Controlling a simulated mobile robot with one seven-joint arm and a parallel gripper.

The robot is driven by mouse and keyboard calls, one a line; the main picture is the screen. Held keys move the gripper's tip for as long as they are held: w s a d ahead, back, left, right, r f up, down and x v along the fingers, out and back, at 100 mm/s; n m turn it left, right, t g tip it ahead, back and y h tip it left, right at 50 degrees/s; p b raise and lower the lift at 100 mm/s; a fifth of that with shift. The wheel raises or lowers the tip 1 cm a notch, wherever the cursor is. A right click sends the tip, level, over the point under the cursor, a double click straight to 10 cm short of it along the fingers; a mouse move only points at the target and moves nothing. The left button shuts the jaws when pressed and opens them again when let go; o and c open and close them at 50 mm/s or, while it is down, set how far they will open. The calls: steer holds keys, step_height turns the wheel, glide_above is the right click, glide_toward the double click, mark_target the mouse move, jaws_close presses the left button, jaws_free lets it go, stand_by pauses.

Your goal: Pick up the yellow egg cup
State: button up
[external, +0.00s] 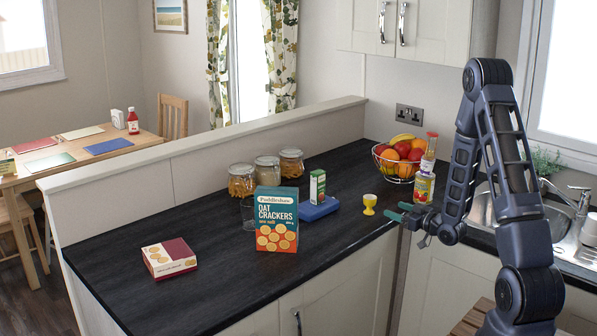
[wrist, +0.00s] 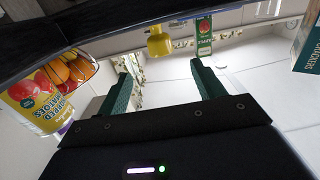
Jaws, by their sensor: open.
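The yellow egg cup (external: 369,204) stands upright on the dark worktop, close to its front edge, in the external view. In the wrist view the egg cup (wrist: 158,44) shows beyond my fingertips, roughly in line with the gap between them. My gripper (external: 397,211) is just to the right of the egg cup, low by the worktop edge, with its green fingers pointing toward it. In the wrist view my gripper (wrist: 160,62) is open, with nothing between its fingers. The egg cup appears clear of both fingers.
A tomato can (external: 424,188) stands close behind my gripper, with a fruit bowl (external: 398,165) behind it. A green carton (external: 317,187), blue object (external: 318,209) and cracker box (external: 277,220) stand left of the egg cup.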

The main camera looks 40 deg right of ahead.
mark_target(375, 200)
steer(key=shift+w+r, duration=0.1)
steer(key=shift+w, duration=5.3)
steer(key=c, duration=1.1)
steer(key=shift+o, duration=0.2)
steer(key=shift+r, duration=0.1)
